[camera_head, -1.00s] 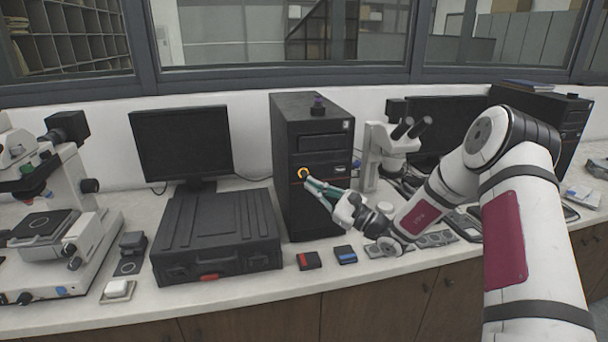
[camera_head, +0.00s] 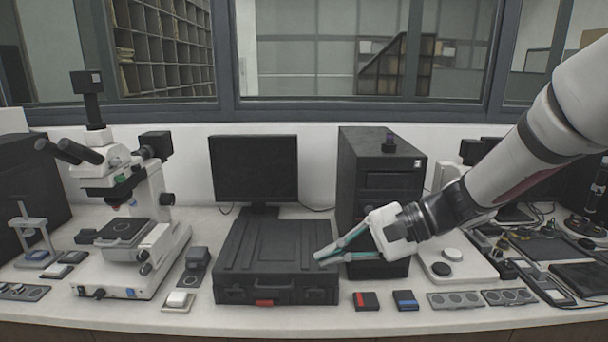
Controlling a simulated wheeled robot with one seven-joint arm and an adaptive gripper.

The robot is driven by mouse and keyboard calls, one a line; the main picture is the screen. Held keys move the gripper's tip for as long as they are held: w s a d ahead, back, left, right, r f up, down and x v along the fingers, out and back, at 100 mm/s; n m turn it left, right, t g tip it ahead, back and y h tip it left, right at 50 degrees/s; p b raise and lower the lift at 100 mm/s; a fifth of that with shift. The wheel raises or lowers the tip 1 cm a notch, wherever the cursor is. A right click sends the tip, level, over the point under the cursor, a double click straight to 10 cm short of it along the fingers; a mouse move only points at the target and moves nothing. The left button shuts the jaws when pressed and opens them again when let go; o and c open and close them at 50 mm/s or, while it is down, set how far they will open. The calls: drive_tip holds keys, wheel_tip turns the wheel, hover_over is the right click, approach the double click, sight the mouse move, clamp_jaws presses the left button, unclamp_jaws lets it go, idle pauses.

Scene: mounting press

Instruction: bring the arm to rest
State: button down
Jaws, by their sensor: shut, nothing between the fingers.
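My arm (camera_head: 540,130) reaches in from the upper right. My gripper (camera_head: 320,257) points left, its teal fingers closed and empty. In the picture it overlaps the right part of the black case (camera_head: 262,245) and the lower front of the black tower (camera_head: 392,165). I cannot tell the gap to the case. The tower has a dark purple knob on top; the front spot where a ringed yellow light showed earlier is hidden behind my arm or out of sight.
A microscope (camera_head: 125,175) stands left and a monitor (camera_head: 253,168) behind the case. A red-marked block (camera_head: 366,301) and a blue-marked block (camera_head: 405,300) lie at the front. Grey plates and small devices crowd the right. A narrow front strip of counter is free.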

drive_tip(key=s+d+r+n+t+h, duration=0.2)
drive_tip(key=s+d+n+h, duration=0.2)
drive_tip(key=s, duration=0.6)
drive_tip(key=s+d+r+n+t+h, duration=0.2)
drive_tip(key=s+d+n+h, duration=0.1)
drive_tip(key=s+d+h, duration=0.5)
drive_tip(key=shift+s+d+n+h, duration=0.3)
drive_tip(key=shift+s+d+n, duration=0.1)
drive_tip(key=shift+s+d, duration=0.75)
drive_tip(key=shift+a, duration=0.1)
